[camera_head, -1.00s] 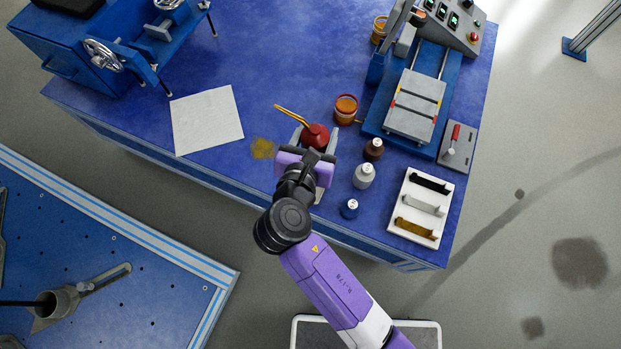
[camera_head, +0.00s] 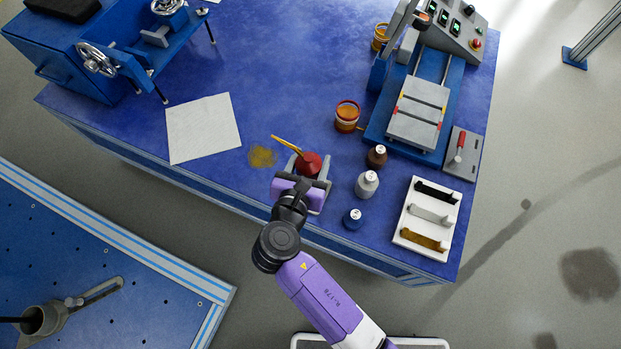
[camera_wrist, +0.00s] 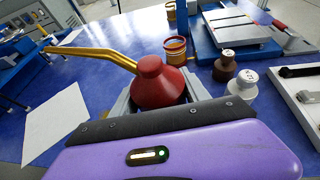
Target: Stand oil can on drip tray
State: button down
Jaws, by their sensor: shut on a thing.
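The red oil can (camera_head: 309,164), with its long yellow spout pointing up and left, is upright between the grey fingers of my gripper (camera_head: 308,168). My gripper is shut on it. The can also shows in the wrist view (camera_wrist: 160,86), where the gripper body hides its base. A flat grey piece (camera_head: 319,205), perhaps the drip tray, shows at the right edge of my gripper near the bench's front edge. Most of it is hidden. I cannot tell whether the can is above it, touching it or beside it.
A yellowish stain (camera_head: 262,155) lies left of the can, and a white sheet (camera_head: 203,128) beyond it. A white rack (camera_head: 400,237) stands farther right.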

notch_tip(320, 180, down, 9)
jog(key=shift+b, duration=1.15)
jog(key=shift+f, duration=0.15)
jog(key=c, duration=0.5)
grip_release()
jog(key=shift+f+b, duration=0.25)
jog(key=shift+b, duration=0.25)
jog(key=p+v, duration=0.1)
jog(key=v, duration=0.2)
jog(key=p+v, duration=0.1)
jog(key=v, duration=0.2)
jog(key=shift+s+a+r, duration=0.1)
jog(key=shift+a+r, duration=0.05)
jog(key=shift+r, duration=0.15)
jog(key=shift+p+v, duration=0.35)
jog(key=shift+v, duration=0.4)
jog(key=shift+f, duration=0.1)
